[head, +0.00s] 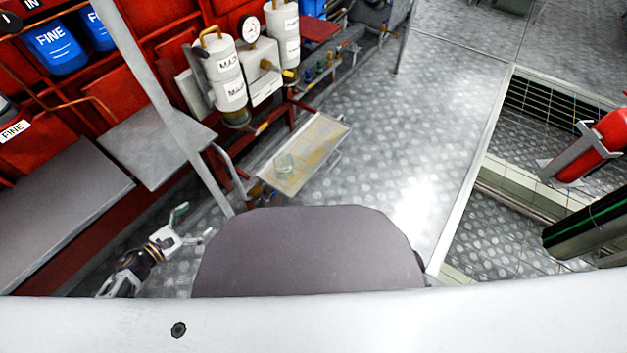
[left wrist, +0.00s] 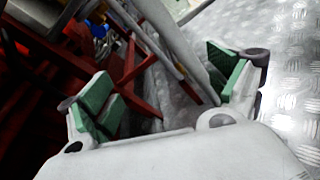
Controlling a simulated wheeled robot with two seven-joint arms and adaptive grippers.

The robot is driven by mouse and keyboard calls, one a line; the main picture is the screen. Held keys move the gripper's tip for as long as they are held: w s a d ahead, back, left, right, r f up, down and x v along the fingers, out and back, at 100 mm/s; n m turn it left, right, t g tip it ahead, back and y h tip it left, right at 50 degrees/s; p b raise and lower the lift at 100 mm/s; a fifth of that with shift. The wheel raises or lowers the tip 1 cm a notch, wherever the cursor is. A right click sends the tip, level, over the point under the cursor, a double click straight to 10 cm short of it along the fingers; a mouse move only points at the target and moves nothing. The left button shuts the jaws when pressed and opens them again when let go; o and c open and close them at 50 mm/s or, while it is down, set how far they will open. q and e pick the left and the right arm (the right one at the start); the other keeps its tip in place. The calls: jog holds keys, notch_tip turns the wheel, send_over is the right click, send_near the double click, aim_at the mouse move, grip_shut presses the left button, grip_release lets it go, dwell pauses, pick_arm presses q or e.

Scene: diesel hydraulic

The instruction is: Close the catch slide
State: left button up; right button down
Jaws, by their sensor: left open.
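I cannot make out a catch slide for certain in either view. My left gripper (head: 196,223) is at the lower left of the head view, open and empty, above the patterned metal floor (head: 400,170). In the left wrist view its two green-padded fingers (left wrist: 165,88) stand wide apart with nothing between them. Beyond them are a grey post and red framework (left wrist: 130,62), apart from the fingers as far as I can tell. My right gripper is not in view.
A grey slanted post (head: 165,110) stands beyond my left gripper. A shallow tray (head: 318,145) holds a glass jar (head: 284,163). White filter canisters (head: 222,75) and a gauge (head: 250,28) line the red machinery. A red extinguisher (head: 606,138) is at right. Open floor lies centrally.

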pick_arm(q)
jog(key=w+r+n+t+y, duration=0.2)
jog(key=w+r+n+y, duration=0.15)
jog(key=n, duration=1.05)
jog(key=s+d+f+n+g+y, duration=0.2)
jog(key=s+d+n+g, duration=0.45)
jog(key=n, duration=0.75)
jog(key=s+d+f+n+g+y, duration=0.25)
jog(key=s+d+n, duration=0.45)
jog(key=s+n, duration=0.45)
jog(key=w+d+r+n+h, duration=0.1)
jog(key=w+d+n, duration=0.1)
jog(key=d, duration=0.3)
jog(key=w+d+r+n+t+h, duration=0.1)
jog(key=d+n+h, duration=0.1)
jog(key=d+n, duration=0.2)
jog(key=shift+w+d+r+n, duration=0.35)
jog(key=shift+w+d, duration=0.05)
jog(key=shift+d, duration=0.45)
